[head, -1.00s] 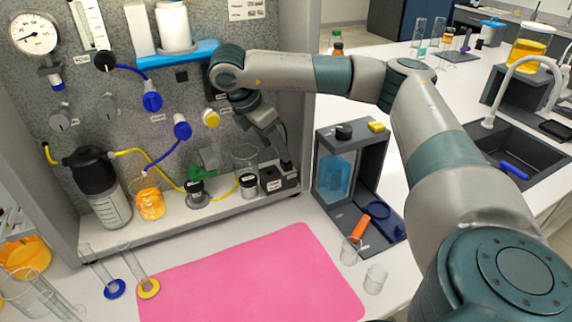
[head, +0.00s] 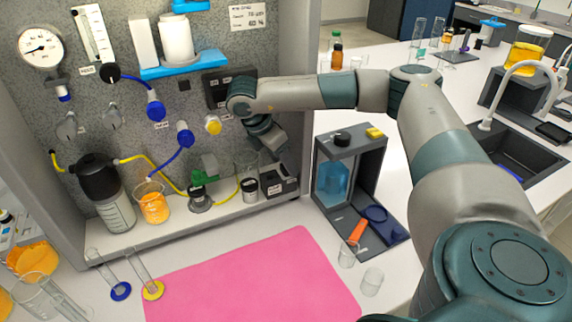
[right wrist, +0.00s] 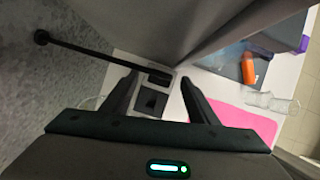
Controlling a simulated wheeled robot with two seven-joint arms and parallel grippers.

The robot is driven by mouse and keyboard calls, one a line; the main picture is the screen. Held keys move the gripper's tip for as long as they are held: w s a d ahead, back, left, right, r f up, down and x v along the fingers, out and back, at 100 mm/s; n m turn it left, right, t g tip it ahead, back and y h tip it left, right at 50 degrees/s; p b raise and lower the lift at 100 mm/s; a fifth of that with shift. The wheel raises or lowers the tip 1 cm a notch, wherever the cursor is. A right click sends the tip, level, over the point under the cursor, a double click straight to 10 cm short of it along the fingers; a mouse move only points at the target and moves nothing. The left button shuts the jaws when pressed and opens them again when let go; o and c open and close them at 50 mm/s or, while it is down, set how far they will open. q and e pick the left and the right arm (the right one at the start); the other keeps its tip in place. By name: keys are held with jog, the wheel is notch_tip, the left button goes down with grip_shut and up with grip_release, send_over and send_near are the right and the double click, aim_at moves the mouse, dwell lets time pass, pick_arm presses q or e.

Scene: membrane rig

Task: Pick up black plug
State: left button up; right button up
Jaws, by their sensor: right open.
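My right gripper (right wrist: 158,82) is open, its two dark fingers apart above the rig's shelf. In the right wrist view, a thin black cord or rod runs from the grey panel to a thicker dark end (right wrist: 159,77) near the gap between the fingertips. This end may be the black plug; I cannot tell for sure. A dark box with a square top (right wrist: 150,100) lies below, between the fingers. In the head view this dark box (head: 279,183) sits at the shelf's right end, below my right wrist. The fingertips are hard to make out there. My left gripper is out of view.
A glass beaker and a small dark-lidded jar (head: 250,188) stand just left of the box. The rig's grey side wall is close on the right. A dark open stand (head: 346,138) is beyond it. The pink mat (head: 250,280) in front is clear.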

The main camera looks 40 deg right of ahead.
jog(key=shift+d+f, duration=0.3)
jog(key=shift+f, duration=0.35)
jog(key=c, duration=1.1)
jog(key=shift+c, duration=0.5)
